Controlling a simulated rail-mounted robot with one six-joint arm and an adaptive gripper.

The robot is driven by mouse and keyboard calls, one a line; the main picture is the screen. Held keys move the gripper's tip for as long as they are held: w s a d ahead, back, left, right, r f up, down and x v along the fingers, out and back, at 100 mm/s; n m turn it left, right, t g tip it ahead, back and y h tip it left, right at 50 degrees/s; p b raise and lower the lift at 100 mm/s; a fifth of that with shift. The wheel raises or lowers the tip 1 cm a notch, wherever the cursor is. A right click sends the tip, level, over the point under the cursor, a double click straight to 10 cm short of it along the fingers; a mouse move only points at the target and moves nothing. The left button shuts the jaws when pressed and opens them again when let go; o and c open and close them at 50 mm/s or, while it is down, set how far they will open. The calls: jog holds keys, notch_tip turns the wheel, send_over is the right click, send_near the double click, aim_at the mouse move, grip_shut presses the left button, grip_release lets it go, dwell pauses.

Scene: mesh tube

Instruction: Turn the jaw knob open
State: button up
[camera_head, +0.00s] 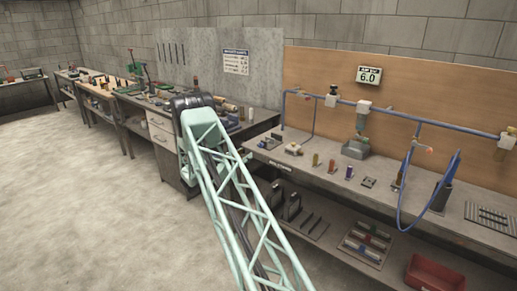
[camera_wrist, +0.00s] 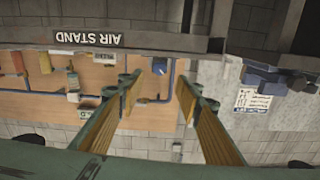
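I cannot surely identify the jaw knob. In the wrist view, which is upside down, a small blue round knob-like part (camera_wrist: 160,67) shows at the bench edge, beyond my fingertips and roughly between them. In the head view, a small pale fixture (camera_head: 293,149) stands on the right bench where a blue pipe comes down; it may be the same unit, but I cannot tell. My gripper (camera_wrist: 160,90) is open and empty, its two tan-padded fingers wide apart. It appears apart from the bench.
The right bench (camera_head: 325,175) carries small coloured cylinders and a grey box (camera_head: 355,148). A blue pipe (camera_head: 430,122) runs above it and a blue hose (camera_head: 402,205) hangs over its front. A red bin (camera_head: 435,273) sits below. The floor at left is clear.

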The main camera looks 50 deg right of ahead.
aim_at(260, 146)
jog(key=d, duration=0.8)
jog(key=s+d+b, duration=0.1)
jog(key=d, duration=0.3)
jog(key=shift+d, duration=0.2)
jog(key=c, duration=0.8)
